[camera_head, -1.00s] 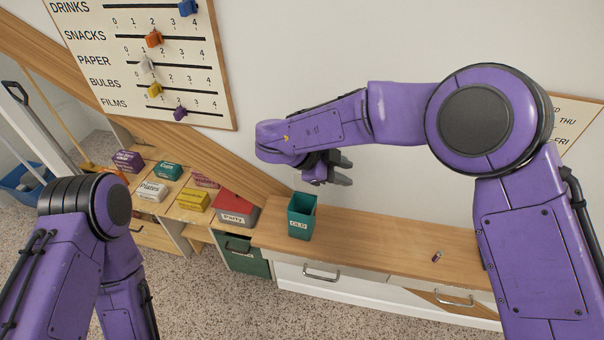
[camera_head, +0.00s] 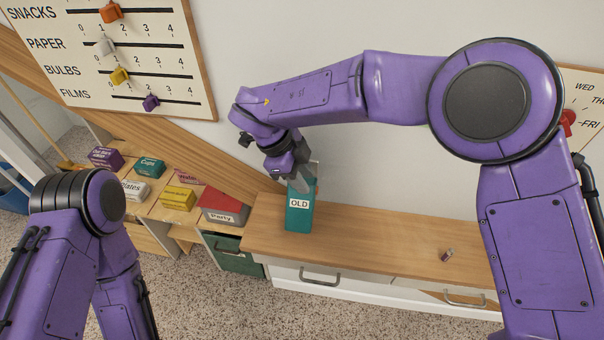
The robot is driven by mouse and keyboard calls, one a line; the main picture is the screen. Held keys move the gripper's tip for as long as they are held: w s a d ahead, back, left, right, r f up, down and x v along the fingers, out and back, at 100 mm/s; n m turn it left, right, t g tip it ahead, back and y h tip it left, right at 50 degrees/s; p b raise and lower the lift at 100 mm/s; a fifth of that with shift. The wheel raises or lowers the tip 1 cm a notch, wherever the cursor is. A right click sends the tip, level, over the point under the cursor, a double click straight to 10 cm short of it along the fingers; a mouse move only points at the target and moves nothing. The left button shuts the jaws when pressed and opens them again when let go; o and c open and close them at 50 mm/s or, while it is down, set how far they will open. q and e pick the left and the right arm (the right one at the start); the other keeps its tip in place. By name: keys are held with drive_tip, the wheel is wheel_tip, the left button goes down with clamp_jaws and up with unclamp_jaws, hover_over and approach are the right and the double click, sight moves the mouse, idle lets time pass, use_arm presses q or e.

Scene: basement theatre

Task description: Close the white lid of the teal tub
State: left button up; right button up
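A teal open-topped container labelled OLD (camera_head: 299,218) stands upright on the wooden counter. My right gripper (camera_head: 301,187) points down at its top opening, with grey fingers over or just inside the rim. The fingers overlap, so I cannot tell their gap or whether they touch it. A smaller teal box labelled Cups (camera_head: 149,167) sits among the boxes at the left, away from my gripper. I cannot make out a white lid on either teal thing. My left arm shows at lower left; its gripper is out of view.
A red and grey Party box (camera_head: 222,208) stands to the left. Several labelled boxes lie beyond it. A slider board (camera_head: 140,60) hangs on the wall.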

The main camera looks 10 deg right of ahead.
drive_tip(key=shift+s+r, duration=0.25)
drive_tip(key=shift+s, duration=0.15)
drive_tip(key=c, duration=0.5)
use_arm(q)
drive_tip(key=shift+s, duration=0.15)
use_arm(e)
drive_tip(key=shift+w+f, duration=0.1)
drive_tip(key=shift+w, duration=0.15)
clamp_jaws()
use_arm(q)
drive_tip(key=shift+s+r, duration=0.1)
use_arm(e)
drive_tip(key=shift+s, duration=0.15)
drive_tip(key=o, duration=0.5)
unclamp_jaws()
